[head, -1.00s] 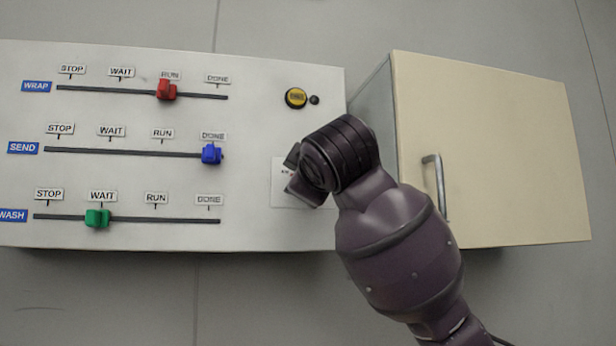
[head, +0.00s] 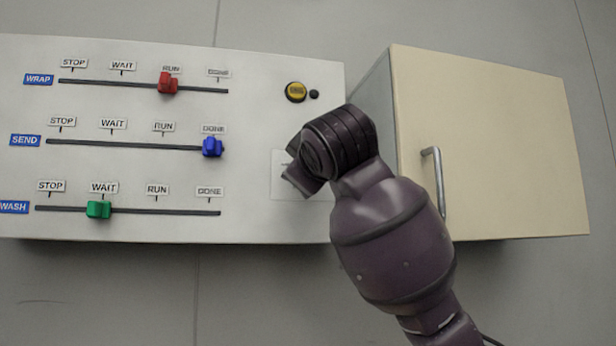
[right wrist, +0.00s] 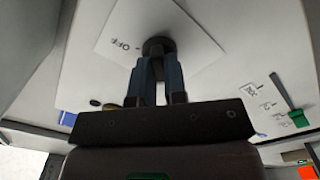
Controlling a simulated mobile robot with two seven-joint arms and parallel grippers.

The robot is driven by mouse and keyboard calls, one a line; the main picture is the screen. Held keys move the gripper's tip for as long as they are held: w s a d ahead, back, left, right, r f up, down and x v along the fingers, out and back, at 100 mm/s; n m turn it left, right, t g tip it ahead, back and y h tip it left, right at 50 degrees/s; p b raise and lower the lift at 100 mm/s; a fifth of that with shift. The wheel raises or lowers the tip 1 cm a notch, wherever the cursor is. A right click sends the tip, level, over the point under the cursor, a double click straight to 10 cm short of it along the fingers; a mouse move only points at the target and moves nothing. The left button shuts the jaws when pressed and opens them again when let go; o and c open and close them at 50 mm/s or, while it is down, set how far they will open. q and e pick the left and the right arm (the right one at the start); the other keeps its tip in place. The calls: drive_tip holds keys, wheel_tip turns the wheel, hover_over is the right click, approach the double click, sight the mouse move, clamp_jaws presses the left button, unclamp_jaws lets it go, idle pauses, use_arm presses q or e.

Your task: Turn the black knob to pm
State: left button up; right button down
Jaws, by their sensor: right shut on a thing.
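The black knob (right wrist: 158,45) sits on a white square plate in the right wrist view. The plate (right wrist: 190,30) bears an "OFF" mark to the left of the knob; I cannot read a pm mark. My right gripper (right wrist: 157,66) has its two fingers closed on the knob's sides. In the head view the right gripper (head: 290,164) is at the plate (head: 283,187), and the wrist hides the knob. My left gripper is not in view.
Left of the plate, the panel carries red (head: 167,83), blue (head: 212,147) and green (head: 98,210) sliders. A yellow button (head: 296,92) is above the plate. A beige cabinet door with a metal handle (head: 434,182) stands close to the right of my arm.

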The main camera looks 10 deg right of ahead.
use_arm(q)
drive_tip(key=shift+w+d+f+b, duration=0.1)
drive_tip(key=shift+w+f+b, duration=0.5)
drive_tip(key=shift+b, duration=0.4)
use_arm(e)
drive_tip(key=shift+m, duration=4.8)
drive_tip(key=c, duration=1.2)
unclamp_jaws()
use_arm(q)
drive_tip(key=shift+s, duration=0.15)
use_arm(e)
drive_tip(key=shift+o, duration=0.2)
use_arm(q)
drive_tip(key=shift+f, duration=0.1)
